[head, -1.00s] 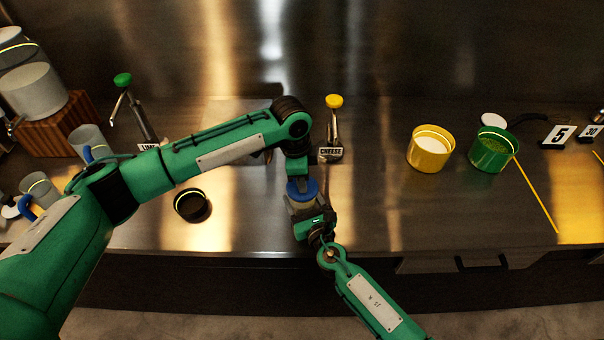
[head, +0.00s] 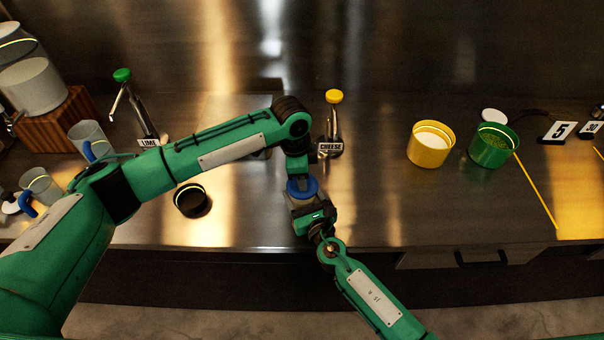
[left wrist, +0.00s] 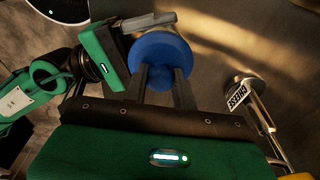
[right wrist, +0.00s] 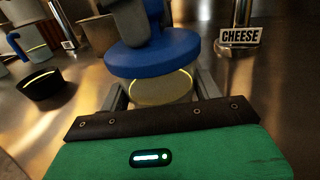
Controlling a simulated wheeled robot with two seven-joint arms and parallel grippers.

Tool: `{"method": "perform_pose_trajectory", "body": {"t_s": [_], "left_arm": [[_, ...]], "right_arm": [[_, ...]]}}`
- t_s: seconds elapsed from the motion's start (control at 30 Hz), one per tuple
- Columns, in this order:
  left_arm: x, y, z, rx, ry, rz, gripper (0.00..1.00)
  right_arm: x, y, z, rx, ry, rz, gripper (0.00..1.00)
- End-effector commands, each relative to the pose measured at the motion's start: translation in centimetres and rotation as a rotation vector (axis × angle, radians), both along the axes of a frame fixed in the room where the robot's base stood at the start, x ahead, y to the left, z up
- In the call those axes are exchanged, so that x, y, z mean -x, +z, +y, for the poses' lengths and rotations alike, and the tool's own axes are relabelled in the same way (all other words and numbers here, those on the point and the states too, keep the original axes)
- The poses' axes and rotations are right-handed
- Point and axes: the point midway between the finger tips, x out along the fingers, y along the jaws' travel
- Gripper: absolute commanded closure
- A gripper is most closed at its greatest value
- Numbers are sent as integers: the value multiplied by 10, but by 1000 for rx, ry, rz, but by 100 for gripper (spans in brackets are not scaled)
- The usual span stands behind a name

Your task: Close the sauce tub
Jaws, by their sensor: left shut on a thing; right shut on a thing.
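The sauce tub (right wrist: 160,88) is a pale, see-through cup with a yellow ring. It stands between the fingers of my right gripper (right wrist: 160,95), which is shut on it. The round blue lid (right wrist: 150,60) is directly over the tub, its edge slightly tilted in the right wrist view. Whether it is fully seated I cannot tell. My left gripper (left wrist: 161,82) is shut on the lid from above. In the head view the lid (head: 301,187) shows between both grippers near the counter's front edge, and the tub is mostly hidden.
A dark round cup (head: 191,200) stands to the left. The CHEESE dispenser (head: 333,125) is close behind my grippers, the LIME dispenser (head: 130,105) farther left. A yellow tub (head: 430,145) and a green tub (head: 492,147) stand right. The counter between is clear.

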Motion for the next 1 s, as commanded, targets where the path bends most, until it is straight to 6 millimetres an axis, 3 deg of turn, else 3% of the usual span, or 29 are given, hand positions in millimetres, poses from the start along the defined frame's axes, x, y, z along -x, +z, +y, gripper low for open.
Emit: {"method": "perform_pose_trajectory", "body": {"t_s": [0.27, 0.3, 0.43, 0.77, 1.0], "left_arm": [[0, -6, 0, 1, 0, 1, 94], [0, -6, 0, 1, -1, 1, 72], [0, -6, 0, 0, 0, 1, 48], [0, 0, 1, 0, 0, 1, 48], [0, 43, 6, 2, -1, -2, 48]], "right_arm": [[0, 0, 0, 0, 0, 0, 77], [0, 0, 0, 0, 0, 0, 77], [0, 0, 0, 0, 0, 0, 77], [0, 0, 0, 0, 0, -1, 77], [0, 0, 0, 0, 0, -1, 77]]}}
